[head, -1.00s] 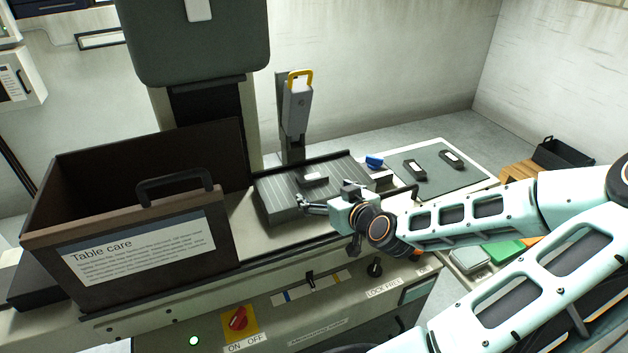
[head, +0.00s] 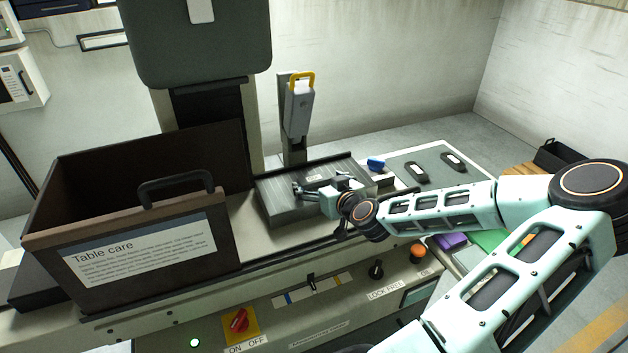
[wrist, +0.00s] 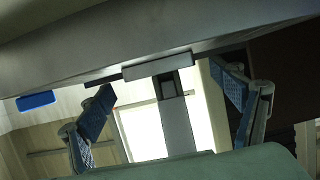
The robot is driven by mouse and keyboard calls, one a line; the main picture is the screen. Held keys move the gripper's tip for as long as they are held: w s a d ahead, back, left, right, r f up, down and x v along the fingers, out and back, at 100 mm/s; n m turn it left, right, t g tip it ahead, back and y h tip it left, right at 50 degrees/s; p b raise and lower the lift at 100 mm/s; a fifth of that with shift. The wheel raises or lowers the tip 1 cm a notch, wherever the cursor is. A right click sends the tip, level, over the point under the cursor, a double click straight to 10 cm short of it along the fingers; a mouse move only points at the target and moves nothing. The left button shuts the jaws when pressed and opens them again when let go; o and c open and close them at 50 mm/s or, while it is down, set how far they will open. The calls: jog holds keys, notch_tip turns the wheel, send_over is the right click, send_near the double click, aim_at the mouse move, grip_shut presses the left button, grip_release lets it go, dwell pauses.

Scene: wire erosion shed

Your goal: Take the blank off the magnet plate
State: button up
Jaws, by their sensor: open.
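The magnet plate (head: 275,207) is a grey block with fine lines on top, on the machine bed. The blank (head: 315,178) is a small block lying on it, partly hidden behind my gripper in the head view. My gripper (head: 306,186) is low over the plate, open and empty. In the wrist view, which looks upside down, the blank (wrist: 157,66) shows as a grey bar against the plate (wrist: 90,60), between the directions of my two blue-padded fingers (wrist: 168,98). I cannot tell whether the fingertips reach around it. A blue handle (head: 375,163) sits at the plate's right end.
A dark open box (head: 130,220) labelled "Table care" stands left of the plate. A post with a yellow-handled grey unit (head: 299,105) rises behind it. A mat (head: 435,175) with two dark pieces lies right. The front panel has a LOCK/FREE knob (head: 376,269) and a red switch (head: 238,320).

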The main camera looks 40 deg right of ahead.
aim_at(315, 180)
jog(key=shift+x, duration=1.1)
jog(key=c, duration=1.7)
